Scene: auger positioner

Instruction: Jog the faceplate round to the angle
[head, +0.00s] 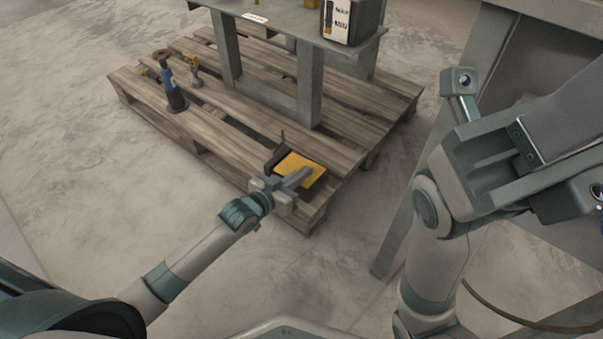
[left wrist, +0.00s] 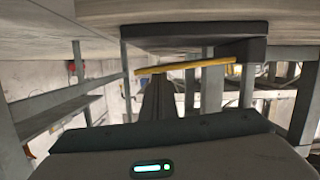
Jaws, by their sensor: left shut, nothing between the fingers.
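A yellow-topped panel in a dark frame (head: 306,172) sits at the near right corner of the wooden pallet. My left gripper (head: 303,176) is shut and empty, its fingers over the yellow top in the head view. Whether they touch it I cannot tell. In the left wrist view, the panel's yellow edge (left wrist: 187,65) lies across the picture beside a dark slab (left wrist: 193,36), with the shut fingers (left wrist: 157,98) reaching up to it. I cannot make out a faceplate or an angle mark. My right arm shows at the right; its fingers are not visible.
A grey metal table (head: 285,20) stands on the pallet (head: 225,115), with a black-and-white box (head: 343,20) on its top. A blue bottle-like object (head: 173,92) and small yellow-handled parts (head: 195,72) are on the pallet's left. A grey bench (head: 505,55) is at right. Floor at left is clear.

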